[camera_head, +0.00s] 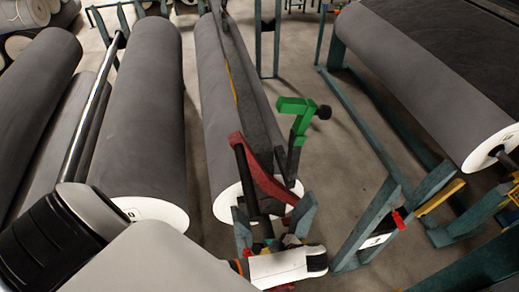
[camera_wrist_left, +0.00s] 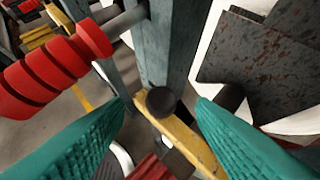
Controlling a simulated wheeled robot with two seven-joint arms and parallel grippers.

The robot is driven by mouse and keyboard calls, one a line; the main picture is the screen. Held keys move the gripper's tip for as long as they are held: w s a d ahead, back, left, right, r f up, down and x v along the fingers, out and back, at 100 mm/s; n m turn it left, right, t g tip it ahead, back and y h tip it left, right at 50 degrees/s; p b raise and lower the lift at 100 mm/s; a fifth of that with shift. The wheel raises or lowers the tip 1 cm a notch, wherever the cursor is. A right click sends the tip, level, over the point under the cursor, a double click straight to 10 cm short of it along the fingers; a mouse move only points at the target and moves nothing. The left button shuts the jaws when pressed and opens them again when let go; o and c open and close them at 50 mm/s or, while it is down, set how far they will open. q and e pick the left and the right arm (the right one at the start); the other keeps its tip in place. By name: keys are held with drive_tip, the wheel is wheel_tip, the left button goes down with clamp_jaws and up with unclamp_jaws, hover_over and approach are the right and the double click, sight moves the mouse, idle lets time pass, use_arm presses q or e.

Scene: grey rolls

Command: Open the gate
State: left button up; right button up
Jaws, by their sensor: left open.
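My left gripper (camera_head: 276,243) is at the front end of the middle grey roll's stand, low among its teal posts, and only partly visible in the head view. In the left wrist view its two teal ridged fingers (camera_wrist_left: 160,118) are spread apart and empty. A black round knob (camera_wrist_left: 162,101) on a yellow bar (camera_wrist_left: 183,138) lies in line with the gap between them. A red curved arm (camera_head: 262,172) and a green bracket (camera_head: 297,112) with a black knob (camera_head: 323,112) stand at that roll's end. I cannot tell which part is the gate. My right gripper is out of view.
A red ribbed handle (camera_wrist_left: 60,62) is left of the fingers, beside a teal post (camera_wrist_left: 160,45). The middle grey roll (camera_head: 217,110) lies behind. A right roll (camera_head: 430,75) and a left roll (camera_head: 140,120) flank it. Open floor (camera_head: 345,150) lies right of the green bracket.

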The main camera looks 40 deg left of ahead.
sight(257, 249)
use_arm(q)
drive_tip(key=x, duration=0.3)
drive_tip(key=shift+a+f, duration=0.2)
drive_tip(key=shift+f, duration=0.05)
drive_tip(key=shift+c, duration=1)
clamp_jaws()
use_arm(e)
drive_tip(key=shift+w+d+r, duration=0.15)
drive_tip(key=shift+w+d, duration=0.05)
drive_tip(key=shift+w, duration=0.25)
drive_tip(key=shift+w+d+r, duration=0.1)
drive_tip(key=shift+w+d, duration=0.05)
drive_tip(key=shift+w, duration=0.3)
